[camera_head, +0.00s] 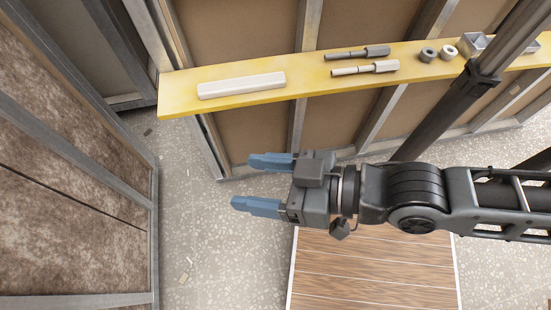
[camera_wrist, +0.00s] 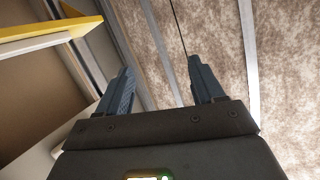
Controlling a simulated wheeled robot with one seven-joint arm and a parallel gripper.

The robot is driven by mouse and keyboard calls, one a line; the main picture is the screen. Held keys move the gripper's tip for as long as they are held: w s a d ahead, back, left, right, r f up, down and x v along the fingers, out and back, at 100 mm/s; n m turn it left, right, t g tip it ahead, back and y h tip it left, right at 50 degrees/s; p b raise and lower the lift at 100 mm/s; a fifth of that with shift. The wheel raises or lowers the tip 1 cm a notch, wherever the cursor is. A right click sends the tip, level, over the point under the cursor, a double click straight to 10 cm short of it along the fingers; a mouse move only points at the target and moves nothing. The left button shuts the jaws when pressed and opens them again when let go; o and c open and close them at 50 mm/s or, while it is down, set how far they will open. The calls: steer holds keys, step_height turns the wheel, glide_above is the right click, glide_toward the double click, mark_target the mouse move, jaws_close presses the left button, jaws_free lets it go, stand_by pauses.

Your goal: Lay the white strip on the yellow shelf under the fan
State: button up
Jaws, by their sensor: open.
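The white strip (camera_head: 241,85) lies flat on the left part of the yellow shelf (camera_head: 180,101) in the head view. The shelf runs along the framed wall and also shows at the upper left of the wrist view (camera_wrist: 40,48). My gripper (camera_head: 251,184) is open and empty, in front of the shelf and below the strip in the picture, apart from both. Its two blue fingers point left. In the wrist view the fingers (camera_wrist: 158,80) are spread with nothing between them. I cannot make out a fan in either view.
Two screwdriver-like tools (camera_head: 365,68) lie right of the strip. Two grey rings (camera_head: 428,54) and a metal box (camera_head: 472,43) sit further right. A dark post (camera_head: 440,118) crosses before the shelf. A brown panel (camera_head: 65,230) stands left. A wooden platform (camera_head: 375,275) lies below; speckled floor (camera_head: 225,255) is open.

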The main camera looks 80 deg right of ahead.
steer(key=s+n, duration=0.1)
steer(key=s+d+r+n, duration=0.1)
steer(key=s, duration=0.1)
steer(key=s+d+y, duration=0.1)
steer(key=s, duration=0.1)
steer(key=shift+d+r+n, duration=0.15)
steer(key=shift+r+n, duration=0.25)
